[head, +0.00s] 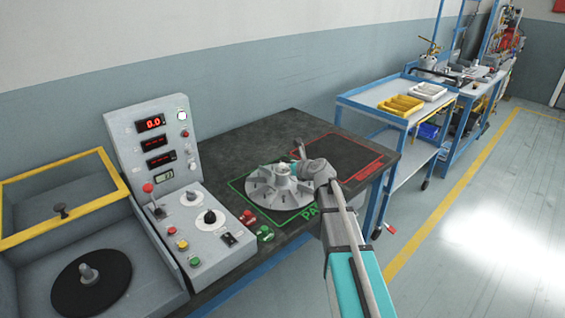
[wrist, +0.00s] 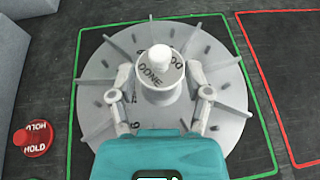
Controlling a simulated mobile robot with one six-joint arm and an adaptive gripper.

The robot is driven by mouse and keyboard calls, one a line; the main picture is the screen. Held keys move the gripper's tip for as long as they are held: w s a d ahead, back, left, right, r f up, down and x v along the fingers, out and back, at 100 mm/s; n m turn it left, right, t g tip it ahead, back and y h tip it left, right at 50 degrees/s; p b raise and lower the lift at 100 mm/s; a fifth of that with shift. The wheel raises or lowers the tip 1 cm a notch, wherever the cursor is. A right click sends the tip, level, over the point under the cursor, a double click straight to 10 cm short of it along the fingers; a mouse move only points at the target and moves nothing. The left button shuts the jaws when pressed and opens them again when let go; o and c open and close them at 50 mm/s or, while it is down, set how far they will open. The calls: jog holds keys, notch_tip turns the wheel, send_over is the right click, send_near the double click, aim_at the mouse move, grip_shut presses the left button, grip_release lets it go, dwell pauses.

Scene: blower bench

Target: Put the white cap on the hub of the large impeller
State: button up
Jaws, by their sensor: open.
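The large grey impeller (head: 280,187) lies flat inside a green outline on the dark bench; it also shows in the wrist view (wrist: 100,68). Its hub (wrist: 160,93) stands up at the centre. A small white rounded cap (wrist: 158,53) shows at the top of the hub and appears upright; whether it is fully seated I cannot tell. My gripper (wrist: 160,78) is open, with one finger on each side of the hub and visible gaps between. In the head view my gripper (head: 312,172) partly covers the impeller's right side.
A red-outlined area (head: 343,155) right of the impeller looks empty. A red button (wrist: 34,140) marked HOLD and a green button (head: 265,233) are near the bench front.

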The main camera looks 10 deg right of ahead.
jog(key=p+v, duration=0.2)
jog(key=v, duration=0.4)
jog(key=shift+s, duration=0.2)
dwell(0.4)
